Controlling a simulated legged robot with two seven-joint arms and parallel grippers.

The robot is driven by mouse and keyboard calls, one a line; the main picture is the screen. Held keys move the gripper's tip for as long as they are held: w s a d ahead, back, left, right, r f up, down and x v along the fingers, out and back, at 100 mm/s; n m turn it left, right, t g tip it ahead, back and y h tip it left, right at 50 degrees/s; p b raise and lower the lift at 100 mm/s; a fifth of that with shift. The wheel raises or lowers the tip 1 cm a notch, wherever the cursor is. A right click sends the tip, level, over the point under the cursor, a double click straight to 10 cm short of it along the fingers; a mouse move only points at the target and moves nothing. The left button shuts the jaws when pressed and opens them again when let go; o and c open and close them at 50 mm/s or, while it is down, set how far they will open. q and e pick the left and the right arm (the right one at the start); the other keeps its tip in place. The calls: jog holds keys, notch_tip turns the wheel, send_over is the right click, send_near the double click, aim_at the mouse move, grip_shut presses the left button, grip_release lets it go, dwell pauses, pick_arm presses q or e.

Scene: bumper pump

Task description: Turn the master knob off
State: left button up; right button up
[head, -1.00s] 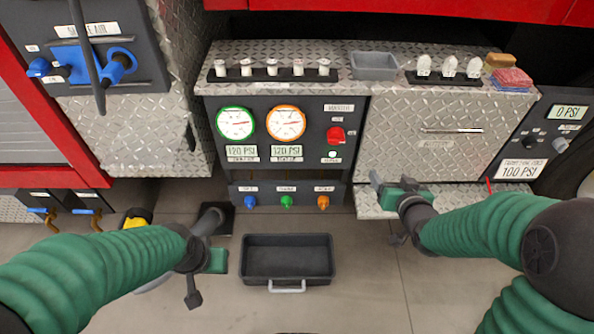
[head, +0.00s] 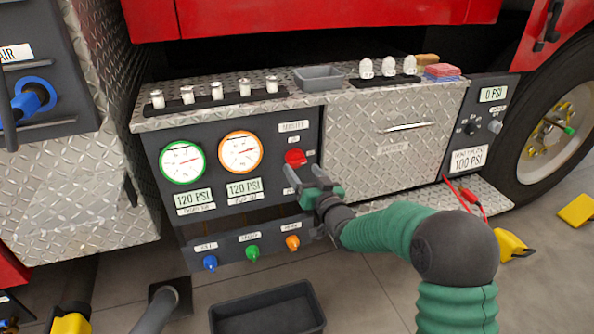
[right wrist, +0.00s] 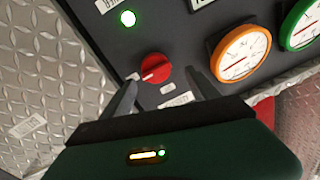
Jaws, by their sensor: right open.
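The red master knob (head: 295,157) is on the dark gauge panel, right of the orange-rimmed gauge. It also shows in the right wrist view (right wrist: 155,67), with a white pointer mark on its face. My right gripper (head: 306,173) is open just in front of and below the knob in the head view. In the right wrist view its two fingers (right wrist: 158,88) point at the panel on either side of the knob, with gaps to it. A lit green lamp (right wrist: 127,18) is near the knob. My left gripper is not in view.
The green-rimmed gauge (head: 183,162) and orange-rimmed gauge (head: 240,152) read 120 PSI. Blue, green and orange knobs (head: 252,252) sit below them. A ledge above holds several white fittings and a grey tray (head: 319,78). A black bin (head: 267,312) is on the floor.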

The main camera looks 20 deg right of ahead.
aim_at(300, 163)
jog(key=w, duration=0.3)
jog(key=w+b, duration=0.1)
jog(key=shift+w+d+f, duration=0.2)
jog(key=shift+f, duration=0.05)
jog(key=shift+w+d, duration=0.1)
jog(key=shift+w, duration=0.15)
jog(key=shift+a+r, duration=0.15)
jog(key=shift+a, duration=0.1)
jog(key=shift+c, duration=1.5)
jog(key=shift+d, duration=0.1)
jog(key=c, duration=1)
